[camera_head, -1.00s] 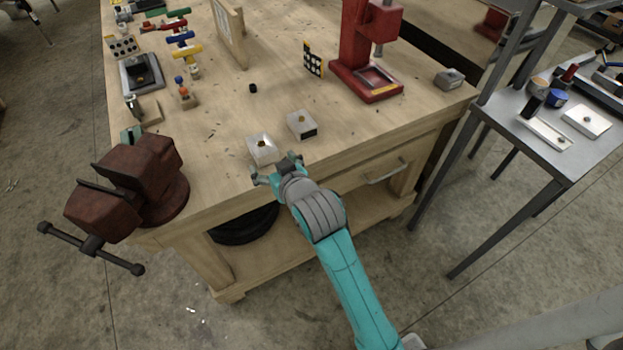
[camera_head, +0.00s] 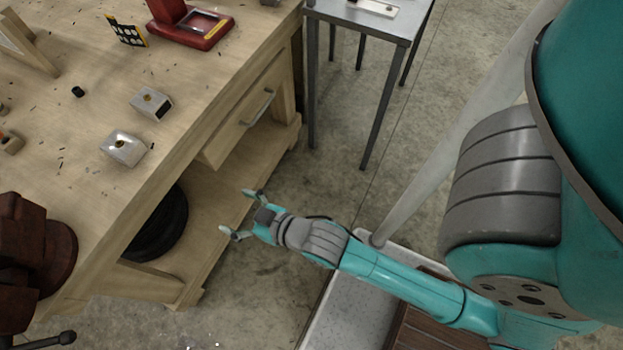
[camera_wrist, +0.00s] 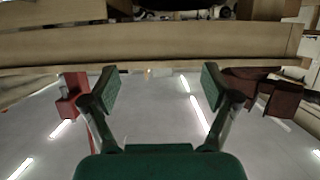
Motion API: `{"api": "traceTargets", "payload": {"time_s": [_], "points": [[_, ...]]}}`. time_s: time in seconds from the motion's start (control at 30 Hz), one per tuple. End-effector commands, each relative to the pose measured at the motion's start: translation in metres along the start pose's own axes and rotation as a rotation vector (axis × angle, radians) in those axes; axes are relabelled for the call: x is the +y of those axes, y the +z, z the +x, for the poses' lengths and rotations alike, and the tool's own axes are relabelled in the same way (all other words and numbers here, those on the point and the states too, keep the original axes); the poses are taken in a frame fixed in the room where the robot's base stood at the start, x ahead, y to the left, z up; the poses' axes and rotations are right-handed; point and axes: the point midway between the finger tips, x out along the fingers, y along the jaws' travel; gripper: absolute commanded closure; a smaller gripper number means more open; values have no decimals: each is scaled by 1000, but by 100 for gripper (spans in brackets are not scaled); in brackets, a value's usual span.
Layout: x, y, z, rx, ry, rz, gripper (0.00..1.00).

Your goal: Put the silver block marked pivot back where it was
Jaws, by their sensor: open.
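Two silver blocks stand on the workbench near its front edge. No marking is readable, so I cannot tell which is the pivot block. My gripper (camera_head: 238,213) is open and empty, off the bench's front and apart from both blocks. In the wrist view, my gripper (camera_wrist: 159,88) shows two spread fingers with nothing between them. No block can be made out there.
The wooden workbench (camera_head: 60,120) has a red vise (camera_head: 35,245) at its near left and a red press (camera_head: 190,25) at the back. A small black cylinder (camera_head: 78,91) lies left of the blocks. A grey metal table (camera_head: 375,25) stands at the upper right.

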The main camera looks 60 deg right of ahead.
Motion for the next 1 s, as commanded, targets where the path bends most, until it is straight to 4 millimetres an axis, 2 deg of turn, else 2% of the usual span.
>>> {"api": "traceTargets", "payload": {"time_s": [0.03, 0.23, 0.43, 0.6, 0.8, 1.0], "points": [[1, 12, -18, -6, 1, 0, 13], [2, 34, -82, 12, 1, 3, 13], [3, 44, -146, 29, 4, 7, 13], [4, 41, -196, 46, 9, 10, 13], [4, 35, -231, 59, 15, 12, 13], [5, 32, -238, 65, 16, 12, 13]]}}
